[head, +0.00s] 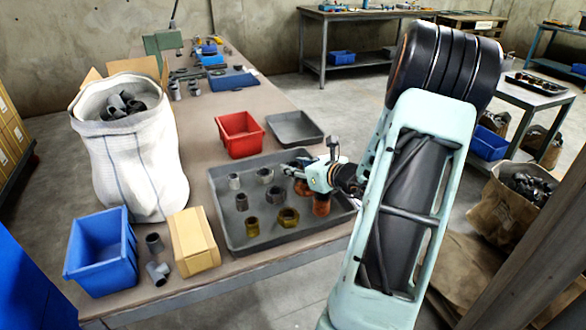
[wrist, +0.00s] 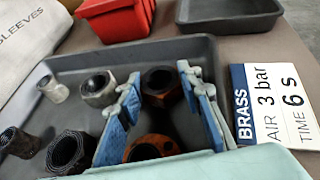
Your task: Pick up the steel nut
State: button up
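The steel nut, a light grey hex ring, lies in the grey tray (head: 232,240) in the head view (head: 266,175). In the wrist view it is the silvery nut (wrist: 98,88), just outside and left of my left finger. My gripper (head: 290,172) is open over the tray's right part, and its blue fingers (wrist: 160,80) stand apart. A rusty-brown nut (wrist: 160,87) shows between the fingers, with no clear contact.
A silvery sleeve (head: 234,181), dark pieces (head: 242,201) and brass pieces (head: 289,217) share the tray. A red bin (head: 240,135) and an empty grey tray (head: 296,128) stand behind it. A "BRASS" sign (wrist: 268,100) stands at the tray's right.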

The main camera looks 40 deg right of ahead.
jog(key=shift+c, duration=1.2)
